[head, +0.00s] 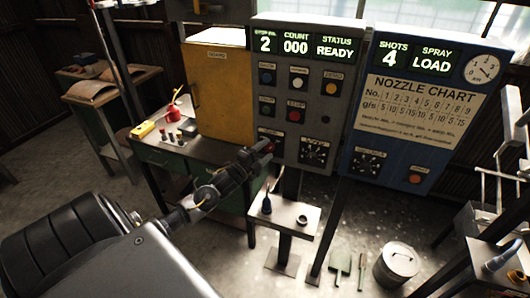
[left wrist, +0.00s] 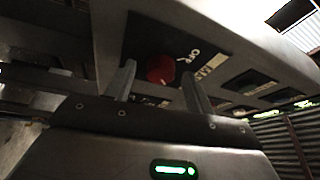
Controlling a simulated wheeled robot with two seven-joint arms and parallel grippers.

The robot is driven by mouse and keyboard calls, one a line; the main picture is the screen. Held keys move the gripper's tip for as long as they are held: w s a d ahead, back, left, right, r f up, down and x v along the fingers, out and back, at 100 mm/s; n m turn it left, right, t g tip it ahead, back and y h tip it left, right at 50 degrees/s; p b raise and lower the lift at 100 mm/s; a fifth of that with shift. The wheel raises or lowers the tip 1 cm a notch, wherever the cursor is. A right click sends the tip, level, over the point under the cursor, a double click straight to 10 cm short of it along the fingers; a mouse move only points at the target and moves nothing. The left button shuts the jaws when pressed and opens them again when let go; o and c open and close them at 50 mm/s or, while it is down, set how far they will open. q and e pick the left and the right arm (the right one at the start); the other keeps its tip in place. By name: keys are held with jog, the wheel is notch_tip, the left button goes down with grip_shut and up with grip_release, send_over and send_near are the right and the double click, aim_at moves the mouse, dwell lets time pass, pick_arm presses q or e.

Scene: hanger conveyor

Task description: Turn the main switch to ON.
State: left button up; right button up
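The main switch is a red knob (left wrist: 160,69) on a dark plate with pale lettering that seems to include OFF, seen in the left wrist view. It sits at the lower left of the grey control panel (head: 340,112); in the head view my left gripper largely covers it. My left gripper (head: 264,148) is at the panel's lower left. In the left wrist view its two fingers (left wrist: 159,80) are apart, with the knob showing between their tips. I cannot tell whether they touch it. My right gripper is not in view.
The grey panel's display (head: 300,47) reads STATUS READY. A blue panel (head: 385,168) with a nozzle chart stands to its right, a yellow cabinet (head: 218,90) to its left. A small stand (head: 290,218) is below; a lidded metal can (head: 397,262) is on the floor.

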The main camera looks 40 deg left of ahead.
pick_arm(q)
jog(key=s+f+b, duration=0.1)
jog(key=s+b, duration=0.2)
jog(key=s, duration=0.7)
jog(key=shift+s+a+b, duration=0.3)
jog(key=shift+s, duration=0.05)
jog(key=shift+f, duration=0.1)
